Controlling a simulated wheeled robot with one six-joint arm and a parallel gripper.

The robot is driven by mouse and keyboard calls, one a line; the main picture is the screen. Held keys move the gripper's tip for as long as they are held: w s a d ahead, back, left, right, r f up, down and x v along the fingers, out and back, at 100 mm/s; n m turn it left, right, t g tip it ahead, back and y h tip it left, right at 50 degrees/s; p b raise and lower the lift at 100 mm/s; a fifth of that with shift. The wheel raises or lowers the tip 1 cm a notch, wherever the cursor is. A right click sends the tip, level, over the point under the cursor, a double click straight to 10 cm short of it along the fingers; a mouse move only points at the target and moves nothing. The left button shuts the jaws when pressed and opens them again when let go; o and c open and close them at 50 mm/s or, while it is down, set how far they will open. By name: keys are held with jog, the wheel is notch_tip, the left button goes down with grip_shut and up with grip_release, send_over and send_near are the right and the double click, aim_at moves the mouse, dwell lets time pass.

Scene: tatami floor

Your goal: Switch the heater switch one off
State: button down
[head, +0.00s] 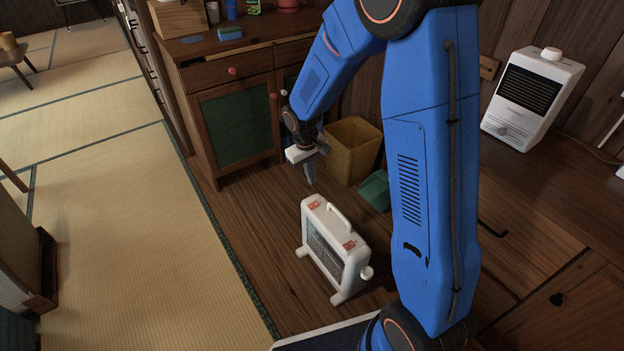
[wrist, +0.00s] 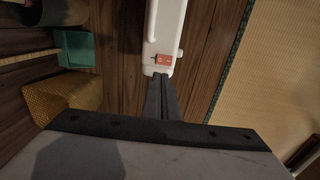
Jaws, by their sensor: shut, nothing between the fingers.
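A white portable heater (head: 336,248) stands on the wooden floor. My gripper (head: 311,183) points down near the heater's far end, shut and empty. In the wrist view, my gripper (wrist: 160,79) overlaps the heater's end (wrist: 152,69), just short of a red patch (wrist: 169,60). Contact is unclear.
A yellow bin (head: 353,150) and a green box (head: 374,190) stand behind the heater. A wooden cabinet (head: 232,72) is at the back. A second white heater (head: 530,98) with a top knob stands at right. Open tatami (head: 140,250) lies to the left.

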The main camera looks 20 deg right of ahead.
aim_at(316, 203)
jog(key=f, duration=0.4)
jog(key=d+f, duration=0.1)
jog(key=f, duration=0.7)
jog(key=shift+w+d, duration=0.2)
jog(key=shift+w, duration=0.05)
jog(key=shift+d+f, duration=0.1)
jog(key=shift+f, duration=0.05)
